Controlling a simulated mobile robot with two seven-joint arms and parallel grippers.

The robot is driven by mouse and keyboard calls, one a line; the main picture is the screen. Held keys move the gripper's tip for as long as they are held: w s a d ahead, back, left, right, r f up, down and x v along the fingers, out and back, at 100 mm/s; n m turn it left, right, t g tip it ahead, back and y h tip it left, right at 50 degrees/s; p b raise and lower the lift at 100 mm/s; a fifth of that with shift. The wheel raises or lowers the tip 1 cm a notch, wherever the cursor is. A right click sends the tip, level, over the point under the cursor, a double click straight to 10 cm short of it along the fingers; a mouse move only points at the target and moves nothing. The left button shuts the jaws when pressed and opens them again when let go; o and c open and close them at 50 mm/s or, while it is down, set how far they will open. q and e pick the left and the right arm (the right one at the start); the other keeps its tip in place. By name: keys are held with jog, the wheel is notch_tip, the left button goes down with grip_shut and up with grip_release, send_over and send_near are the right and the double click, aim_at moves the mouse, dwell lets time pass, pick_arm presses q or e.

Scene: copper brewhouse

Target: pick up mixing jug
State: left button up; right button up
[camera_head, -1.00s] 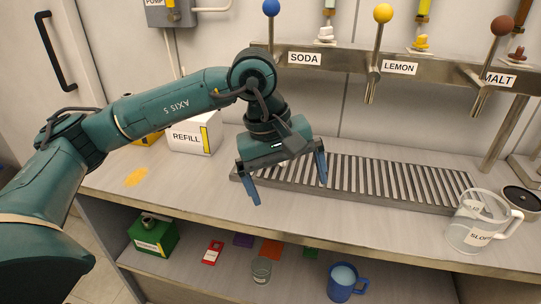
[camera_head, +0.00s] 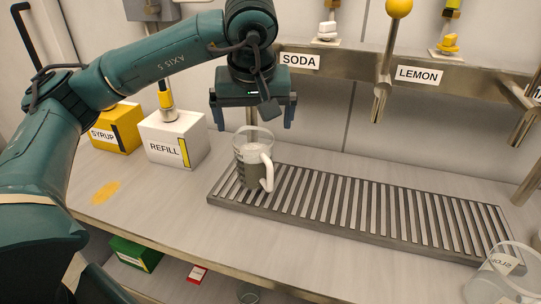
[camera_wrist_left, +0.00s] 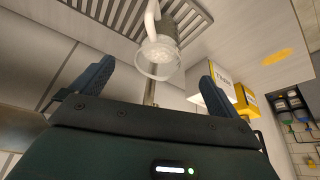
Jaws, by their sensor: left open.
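The mixing jug (camera_head: 247,173) is a clear jug with a white handle and grey contents. It stands upright on the left end of the drip tray (camera_head: 360,236), handle toward the right front. My left gripper (camera_head: 253,120) is open and empty, pointing down above and behind the jug, apart from it. In the left wrist view the jug (camera_wrist_left: 160,56) shows beyond and between the two open fingers, its open rim toward the camera. My right gripper is not in view.
A white refill box (camera_head: 165,146) and a yellow syrup box (camera_head: 103,135) stand to the left. Taps, including the lemon tap (camera_head: 382,100), hang over the tray. A clear slops jug (camera_head: 497,280) stands at the right front.

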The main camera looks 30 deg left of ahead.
aim_at(254, 154)
pick_arm(q)
jog(key=shift+p+x, duration=0.35)
jog(key=shift+x, duration=6.05)
jog(key=shift+s+a, duration=0.1)
jog(key=shift+a, duration=0.1)
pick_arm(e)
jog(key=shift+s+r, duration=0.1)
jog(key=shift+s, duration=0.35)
pick_arm(q)
jog(key=shift+r, duration=0.1)
jog(key=c, duration=1.3)
jog(key=shift+c, duration=0.9)
jog(key=shift+r, duration=0.1)
